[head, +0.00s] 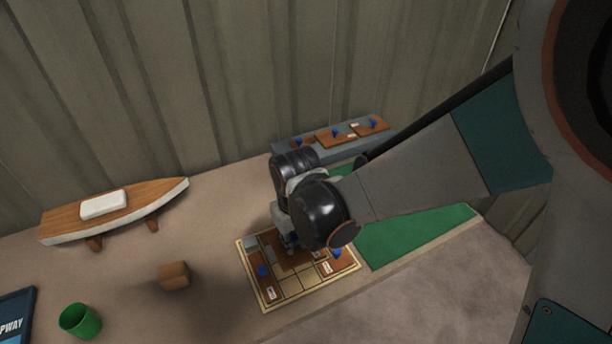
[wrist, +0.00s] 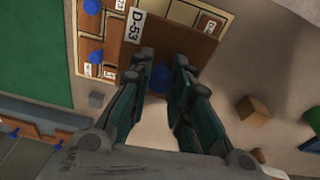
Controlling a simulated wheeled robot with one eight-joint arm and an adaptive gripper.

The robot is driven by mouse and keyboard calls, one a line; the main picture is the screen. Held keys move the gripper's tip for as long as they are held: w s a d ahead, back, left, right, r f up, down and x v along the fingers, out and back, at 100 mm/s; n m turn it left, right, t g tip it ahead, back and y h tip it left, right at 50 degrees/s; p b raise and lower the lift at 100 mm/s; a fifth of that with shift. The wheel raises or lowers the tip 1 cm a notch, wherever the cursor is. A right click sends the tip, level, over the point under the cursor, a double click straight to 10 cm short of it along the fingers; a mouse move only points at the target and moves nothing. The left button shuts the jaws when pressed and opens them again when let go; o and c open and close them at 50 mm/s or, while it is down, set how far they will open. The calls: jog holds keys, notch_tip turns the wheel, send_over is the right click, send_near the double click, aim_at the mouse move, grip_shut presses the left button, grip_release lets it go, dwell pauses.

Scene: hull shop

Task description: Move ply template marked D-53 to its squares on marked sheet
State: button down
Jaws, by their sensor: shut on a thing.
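The ply template marked D-53 (wrist: 172,40) is a brown piece with a white label at its left edge in the wrist view. My gripper (wrist: 161,68) is shut on its blue knob. The marked sheet (head: 295,294) is a pale gridded board on the bench, and my gripper and wrist hang over its back part in the head view. The sheet also shows in the wrist view (wrist: 72,42), partly covered by the held template. Other brown templates with blue knobs lie on it, one at its left (head: 265,285). I cannot tell whether D-53 touches the sheet.
A grey rack (head: 293,154) with several knobbed templates stands at the back. A green mat (head: 410,236) lies right of the sheet. A wooden block (head: 174,275), a green cup (head: 80,321) and a model boat hull (head: 115,210) stand to the left, with bare bench between.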

notch_tip(320, 180, down, 13)
jog(key=b, duration=0.8)
jog(key=shift+w+f, duration=0.1)
jog(key=shift+f, duration=0.1)
jog(key=shift+b, duration=0.3)
jog(key=shift+f, duration=0.2)
jog(key=c, duration=1.5)
grip_release()
jog(key=shift+r, duration=0.1)
jog(key=r+p, duration=0.3)
jog(key=r, duration=0.1)
jog(key=s+r+p, duration=0.1)
jog(key=r+p, duration=0.2)
jog(key=r, duration=0.1)
jog(key=r+p, duration=0.2)
jog(key=r, duration=0.2)
jog(key=shift+s+d+r+p, duration=0.1)
jog(key=shift+s+d+p, duration=0.05)
jog(key=shift+d+p, duration=0.25)
